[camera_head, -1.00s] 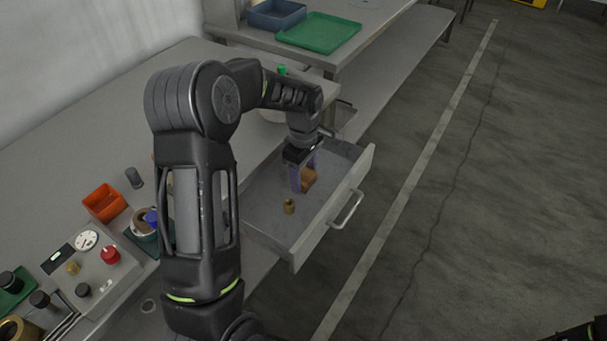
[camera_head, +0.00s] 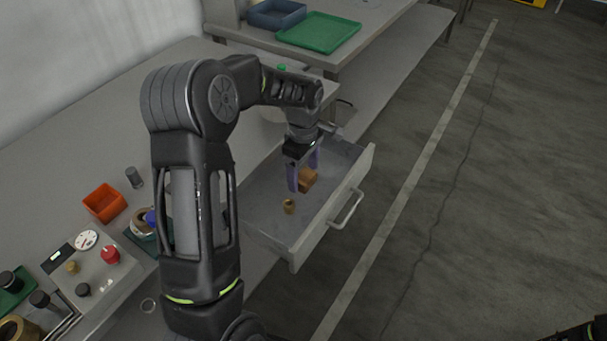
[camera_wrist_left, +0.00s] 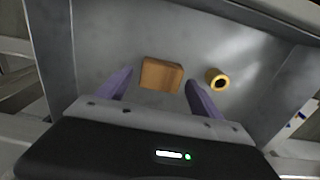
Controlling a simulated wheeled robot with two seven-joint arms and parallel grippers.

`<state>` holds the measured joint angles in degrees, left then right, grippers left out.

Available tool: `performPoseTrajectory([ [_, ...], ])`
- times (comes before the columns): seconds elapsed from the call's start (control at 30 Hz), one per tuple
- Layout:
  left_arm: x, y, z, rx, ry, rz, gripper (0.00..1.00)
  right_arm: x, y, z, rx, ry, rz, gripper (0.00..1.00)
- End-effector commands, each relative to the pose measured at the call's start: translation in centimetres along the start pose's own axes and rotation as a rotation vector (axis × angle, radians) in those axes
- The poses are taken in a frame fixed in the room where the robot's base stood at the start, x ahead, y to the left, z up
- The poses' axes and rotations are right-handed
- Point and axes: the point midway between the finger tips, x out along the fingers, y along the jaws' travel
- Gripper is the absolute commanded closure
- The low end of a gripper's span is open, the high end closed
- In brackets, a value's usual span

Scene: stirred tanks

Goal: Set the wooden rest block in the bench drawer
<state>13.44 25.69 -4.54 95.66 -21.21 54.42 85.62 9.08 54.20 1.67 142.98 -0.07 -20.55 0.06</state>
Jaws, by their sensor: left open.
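The wooden rest block (camera_head: 308,180) is a small brown block lying on the floor of the open bench drawer (camera_head: 262,220). The left wrist view also shows the block (camera_wrist_left: 161,74), apart from both fingers. My left gripper (camera_head: 304,178) is over the drawer with its purple fingers spread and nothing between them; in the wrist view its fingertips (camera_wrist_left: 154,82) stand either side of the block's near edge. My right gripper is not in view; only a dark bit of my right arm shows at the lower right corner.
A small brass ring-like piece (camera_head: 289,206) lies in the drawer beside the block; it also shows in the wrist view (camera_wrist_left: 217,79). The drawer handle (camera_head: 346,208) juts toward the floor. An orange bin (camera_head: 105,203) and a control box (camera_head: 85,262) stand on the bench at left.

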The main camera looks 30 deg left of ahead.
Motion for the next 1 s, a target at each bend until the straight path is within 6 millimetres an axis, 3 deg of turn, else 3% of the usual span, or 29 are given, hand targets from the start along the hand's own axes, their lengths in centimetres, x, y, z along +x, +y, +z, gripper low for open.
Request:
performPoseTrajectory([
  [0.5, -9.7, 0.0, 0.1, 0.001, 0.000, 0.002, 0.24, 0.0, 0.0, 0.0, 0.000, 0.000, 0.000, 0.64],
  [0.67, -10.8, 0.0, 0.0, 0.000, -0.001, 0.000, 0.24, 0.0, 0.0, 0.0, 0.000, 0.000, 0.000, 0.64],
  [1.0, -10.8, 0.0, 0.0, 0.000, -0.001, -0.001, 0.24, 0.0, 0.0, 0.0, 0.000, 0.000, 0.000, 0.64],
])
